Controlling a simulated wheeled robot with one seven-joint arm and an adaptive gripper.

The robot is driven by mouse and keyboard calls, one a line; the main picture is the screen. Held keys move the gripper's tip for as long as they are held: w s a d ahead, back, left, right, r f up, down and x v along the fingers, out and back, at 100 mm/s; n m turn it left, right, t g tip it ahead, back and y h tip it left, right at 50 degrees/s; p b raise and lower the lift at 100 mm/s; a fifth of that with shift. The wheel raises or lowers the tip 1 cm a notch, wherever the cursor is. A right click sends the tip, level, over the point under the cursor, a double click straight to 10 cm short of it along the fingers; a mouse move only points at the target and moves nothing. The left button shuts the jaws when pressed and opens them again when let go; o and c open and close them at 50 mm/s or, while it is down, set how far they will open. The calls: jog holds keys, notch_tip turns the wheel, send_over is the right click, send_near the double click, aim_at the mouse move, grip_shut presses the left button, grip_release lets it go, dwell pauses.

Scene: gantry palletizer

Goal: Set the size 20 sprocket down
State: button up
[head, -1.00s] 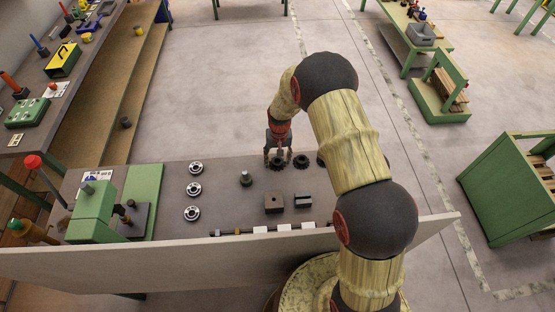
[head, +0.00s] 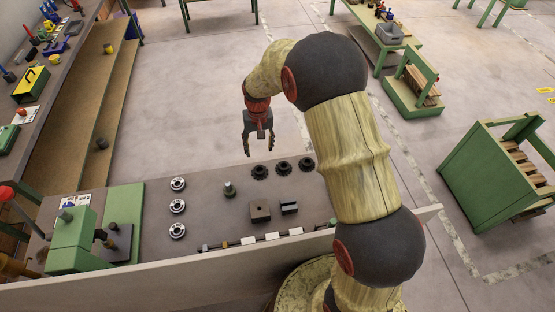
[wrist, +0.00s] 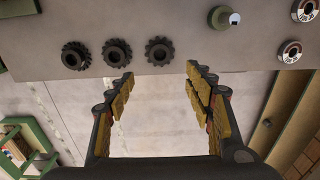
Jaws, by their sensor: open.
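Three dark toothed sprockets lie flat in a row on the grey bench top (head: 220,222): a left one (head: 260,172), a middle one (head: 283,168) and a right one (head: 306,165). I cannot tell from markings which is size 20. In the wrist view the left one is nearest the jaws (wrist: 159,50), beside the middle one (wrist: 117,52) and the right one (wrist: 76,55). My gripper (head: 260,150) is open and empty, apart from the sprockets and above the bench's far edge. In the wrist view its fingers (wrist: 160,78) are spread with only floor between them.
Three ring-shaped bearings (head: 177,205) stand in a column at the left, near a green-grey post (head: 229,189). Two dark blocks (head: 259,211) (head: 289,207) and a stepped shaft (head: 248,240) lie nearer me. A green press (head: 75,240) stands at the left end.

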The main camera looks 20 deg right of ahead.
jog(key=s+r+t, duration=0.1)
jog(key=s+r, duration=0.3)
jog(key=r, duration=0.3)
jog(key=s+r+n+t, duration=0.1)
jog(key=s+r, duration=0.2)
jog(key=r, duration=0.3)
jog(key=s+r, duration=0.4)
jog(key=r, duration=0.3)
jog(key=s+r+t, duration=0.1)
jog(key=s+r, duration=0.1)
jog(key=s, duration=0.4)
jog(key=s+r+t, duration=0.1)
jog(key=s+r, duration=0.2)
jog(key=s, duration=0.4)
jog(key=s+r+n+t, duration=0.1)
jog(key=s+r, duration=0.1)
jog(key=s, duration=0.5)
jog(key=shift+a+r, duration=0.2)
jog(key=shift+r, duration=0.2)
notch_tip(320, 180, down, 15)
jog(key=b, duration=1.4)
jog(key=shift+r+b, duration=0.15)
jog(key=shift+b, duration=0.25)
jog(key=shift+r, duration=0.1)
jog(key=shift+c, duration=0.3)
